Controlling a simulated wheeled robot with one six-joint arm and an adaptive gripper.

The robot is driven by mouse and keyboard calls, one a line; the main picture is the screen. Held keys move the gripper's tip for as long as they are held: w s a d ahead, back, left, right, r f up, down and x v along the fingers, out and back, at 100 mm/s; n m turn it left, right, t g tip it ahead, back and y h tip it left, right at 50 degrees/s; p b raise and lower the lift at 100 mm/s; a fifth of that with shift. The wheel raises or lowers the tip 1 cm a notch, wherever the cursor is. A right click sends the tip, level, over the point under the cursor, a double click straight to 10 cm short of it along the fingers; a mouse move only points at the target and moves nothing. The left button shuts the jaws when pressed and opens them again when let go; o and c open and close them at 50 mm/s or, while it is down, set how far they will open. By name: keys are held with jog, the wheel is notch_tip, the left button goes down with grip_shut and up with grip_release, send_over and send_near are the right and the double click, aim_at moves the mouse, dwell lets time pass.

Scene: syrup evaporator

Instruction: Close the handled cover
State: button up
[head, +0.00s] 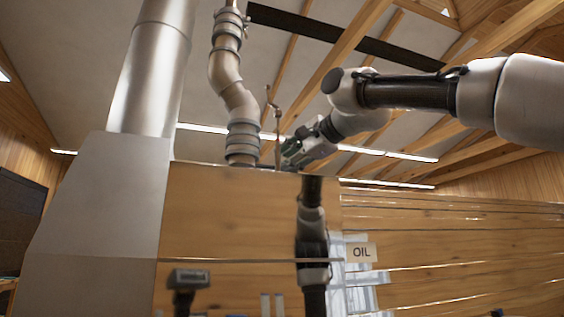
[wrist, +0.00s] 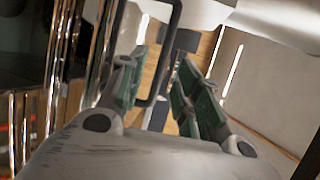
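My gripper (head: 292,153) is at the top edge of a polished, mirror-like panel (head: 230,215) in the head view. I cannot tell for sure whether this panel is the cover or the evaporator's side. In the wrist view my gripper (wrist: 162,78) has its two green-padded fingers spread apart. A dark bent rod handle (wrist: 176,20) runs down between the fingers, closer to the left one. I see no firm grip on it, and contact with the left finger cannot be told. The cover's full outline is hidden.
A wide metal flue (head: 152,70) rises at the left, and a jointed steel pipe (head: 230,85) stands beside my gripper. A thin upright pipe (head: 277,115) is very close to it. Shiny metal (wrist: 45,110) fills the left of the wrist view.

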aim_at(273, 167)
jog(key=x, duration=0.7)
jog(key=shift+r, duration=0.2)
grip_shut()
